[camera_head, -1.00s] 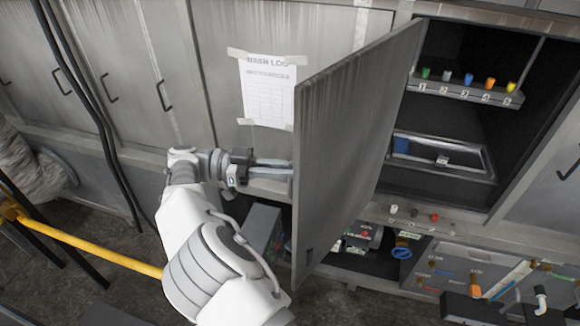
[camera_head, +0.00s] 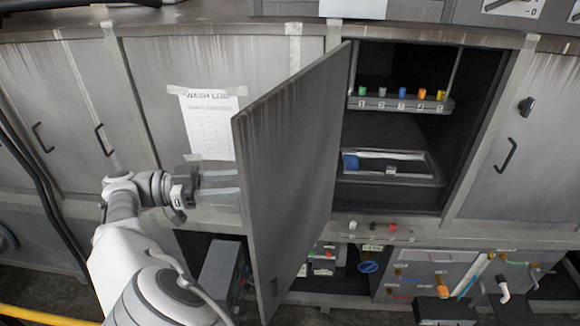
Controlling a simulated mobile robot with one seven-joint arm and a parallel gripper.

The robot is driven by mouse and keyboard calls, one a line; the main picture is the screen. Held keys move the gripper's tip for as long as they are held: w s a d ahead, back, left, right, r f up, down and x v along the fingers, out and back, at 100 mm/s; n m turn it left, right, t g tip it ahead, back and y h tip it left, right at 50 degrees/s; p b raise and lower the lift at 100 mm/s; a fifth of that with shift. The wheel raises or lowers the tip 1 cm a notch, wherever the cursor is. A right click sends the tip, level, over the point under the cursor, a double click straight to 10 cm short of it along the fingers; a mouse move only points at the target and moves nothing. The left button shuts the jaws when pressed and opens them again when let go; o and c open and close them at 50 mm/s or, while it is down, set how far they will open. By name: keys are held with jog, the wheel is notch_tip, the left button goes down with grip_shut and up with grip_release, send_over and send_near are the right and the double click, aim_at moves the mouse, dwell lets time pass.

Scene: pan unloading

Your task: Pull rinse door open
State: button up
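The rinse door (camera_head: 290,175) is a grey metal panel that stands swung well out from the cabinet, its edge toward me. The dark compartment (camera_head: 400,125) behind it shows open, with a numbered shelf of coloured pieces and a tray inside. My gripper (camera_head: 235,187) reaches in from the left, beside the door's left face. Its finger ends are hidden at or behind the door's edge. I cannot tell whether it touches the door or how far its fingers are apart.
A taped wash log sheet (camera_head: 210,124) hangs on the closed panel behind my gripper. Closed doors with black handles stand at left and right. Below the compartment are knobs, a blue ring (camera_head: 368,267) and a panel with pipes and valves (camera_head: 450,278). A yellow bar (camera_head: 40,314) lies at lower left.

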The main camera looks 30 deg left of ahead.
jog(key=w+d+r+b, duration=0.2)
jog(key=w+d+r, duration=0.3)
jog(key=d, duration=0.5)
jog(key=shift+w+r+b, duration=0.15)
jog(key=shift+r+b, duration=0.2)
jog(key=shift+r, duration=0.4)
jog(key=shift+d, duration=0.1)
